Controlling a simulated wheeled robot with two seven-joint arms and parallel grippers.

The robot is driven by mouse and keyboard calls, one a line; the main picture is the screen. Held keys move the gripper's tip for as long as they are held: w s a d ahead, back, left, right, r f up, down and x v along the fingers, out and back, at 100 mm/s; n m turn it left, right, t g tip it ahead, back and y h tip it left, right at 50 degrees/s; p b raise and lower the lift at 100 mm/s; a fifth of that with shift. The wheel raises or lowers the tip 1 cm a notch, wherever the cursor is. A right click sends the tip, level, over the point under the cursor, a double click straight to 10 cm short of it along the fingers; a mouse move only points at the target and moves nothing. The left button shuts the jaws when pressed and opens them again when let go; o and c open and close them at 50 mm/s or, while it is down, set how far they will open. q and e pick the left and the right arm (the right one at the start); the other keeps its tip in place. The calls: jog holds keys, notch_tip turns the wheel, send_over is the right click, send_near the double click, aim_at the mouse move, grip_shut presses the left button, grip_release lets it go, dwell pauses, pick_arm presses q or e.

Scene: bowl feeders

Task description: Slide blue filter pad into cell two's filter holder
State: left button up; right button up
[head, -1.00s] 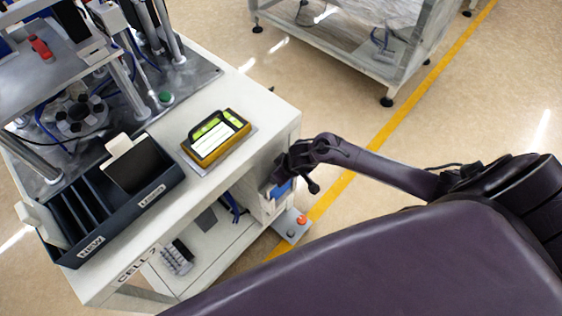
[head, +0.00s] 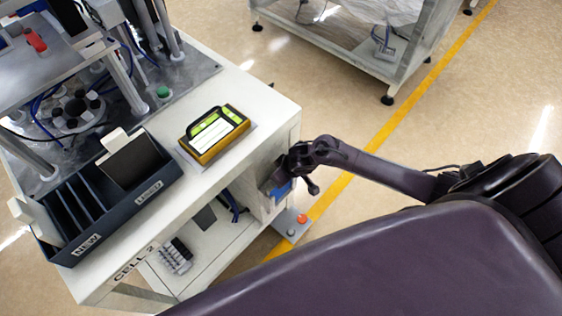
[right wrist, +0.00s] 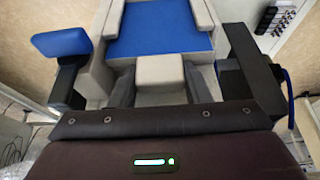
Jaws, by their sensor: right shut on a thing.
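In the right wrist view the blue filter pad (right wrist: 165,32) lies between the pale side walls of the filter holder (right wrist: 207,18). Its beige tab (right wrist: 160,72) points toward my right gripper (right wrist: 160,84), which is shut on it with a grey finger at each side. In the head view my right gripper (head: 297,160) is at the right end face of the cell 2 bench, by the holder (head: 268,194). The pad's far edge is cut off. My left gripper is out of view.
A dark tray (head: 118,218) marked NEW and USED stands on the bench (head: 215,185); a dark pad with a white tab is in its USED part. A yellow-framed display (head: 214,134) lies nearby. A button box (head: 291,224) sits low beside the holder. A blue part (right wrist: 60,42) stands left of my gripper.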

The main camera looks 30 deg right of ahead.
jog(key=shift+f, duration=0.2)
jog(key=o, duration=1.3)
jog(key=p+v, duration=0.1)
jog(key=v, duration=0.6)
jog(key=shift+r+p, duration=0.35)
jog(key=shift+r, duration=0.05)
jog(key=shift+s, duration=0.15)
